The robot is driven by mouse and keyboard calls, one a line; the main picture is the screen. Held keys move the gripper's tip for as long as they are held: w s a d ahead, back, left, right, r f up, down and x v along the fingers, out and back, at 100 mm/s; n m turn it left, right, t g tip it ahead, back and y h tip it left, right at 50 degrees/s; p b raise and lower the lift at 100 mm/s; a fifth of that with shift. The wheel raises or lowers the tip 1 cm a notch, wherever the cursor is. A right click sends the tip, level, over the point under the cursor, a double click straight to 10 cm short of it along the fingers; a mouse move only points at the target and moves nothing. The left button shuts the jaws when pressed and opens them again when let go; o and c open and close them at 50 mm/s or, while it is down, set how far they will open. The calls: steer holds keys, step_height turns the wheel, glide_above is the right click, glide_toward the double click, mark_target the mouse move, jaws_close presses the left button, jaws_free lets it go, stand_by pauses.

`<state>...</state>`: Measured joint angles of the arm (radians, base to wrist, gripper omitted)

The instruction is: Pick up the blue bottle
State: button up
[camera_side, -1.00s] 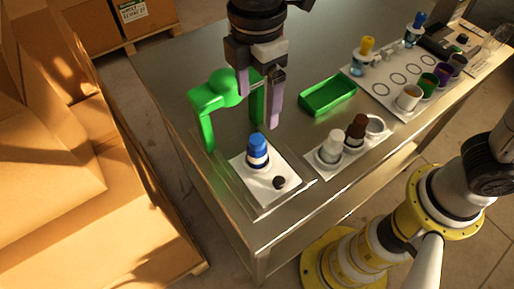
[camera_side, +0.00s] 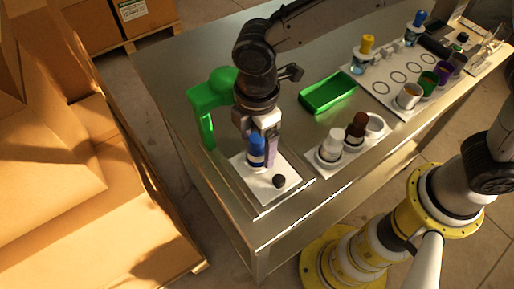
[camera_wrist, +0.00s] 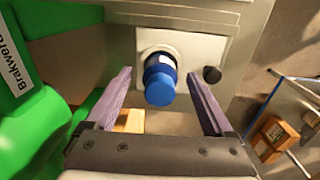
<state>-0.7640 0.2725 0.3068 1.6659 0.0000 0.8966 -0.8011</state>
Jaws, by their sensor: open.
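The blue bottle (camera_side: 256,152) stands upright on a white plate (camera_side: 248,181) at the near left end of the table. In the wrist view the fingers (camera_wrist: 160,90) are spread on either side of the bottle, with a gap on both sides. In the side view a finger hides part of the bottle.
A green press (camera_side: 208,100) stands close behind my gripper. A black knob (camera_side: 279,181) sits on the plate beside the bottle. A green tray (camera_side: 328,92) and a holder with white and brown bottles (camera_side: 333,145) are to the right. Stacked boxes (camera_side: 60,150) fill the left.

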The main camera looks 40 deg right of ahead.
steer(key=shift+f, duration=0.35)
steer(key=shift+c, duration=0.3)
jaws_close()
steer(key=shift+r, duration=0.15)
